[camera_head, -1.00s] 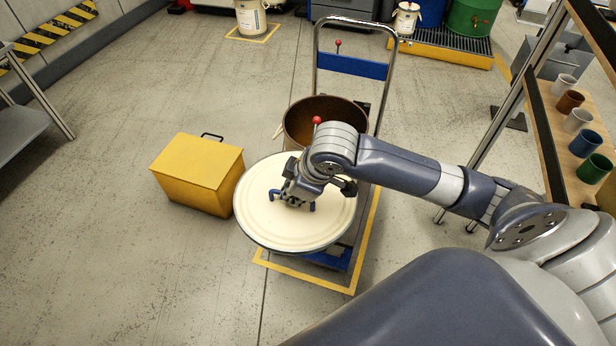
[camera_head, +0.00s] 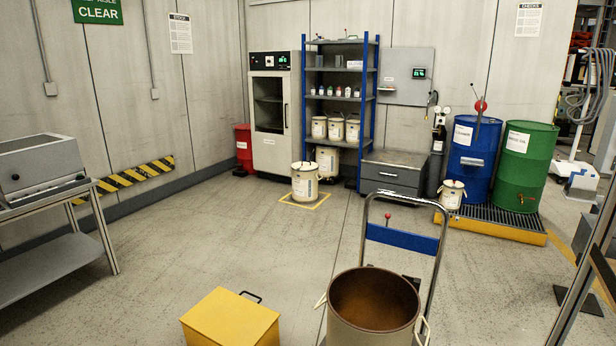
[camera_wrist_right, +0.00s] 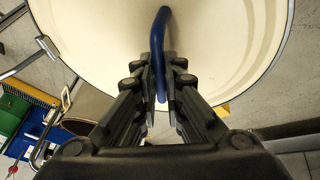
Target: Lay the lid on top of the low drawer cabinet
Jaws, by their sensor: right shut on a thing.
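The round cream lid (camera_wrist_right: 225,50) fills much of the right wrist view. My right gripper (camera_wrist_right: 162,75) is shut on the lid's blue handle (camera_wrist_right: 161,40). The lid and both grippers are outside the head view. The low drawer cabinet (camera_head: 392,175) is grey with a dark top and stands against the back wall, right of the blue shelf rack. Its top looks bare in the head view.
A yellow box (camera_head: 231,322) lies on the floor left of the drum. The cart handle (camera_head: 402,240) rises behind the drum. A cream pail (camera_head: 305,182) stands in front of the rack. Blue (camera_head: 470,160) and green (camera_head: 524,165) drums stand right.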

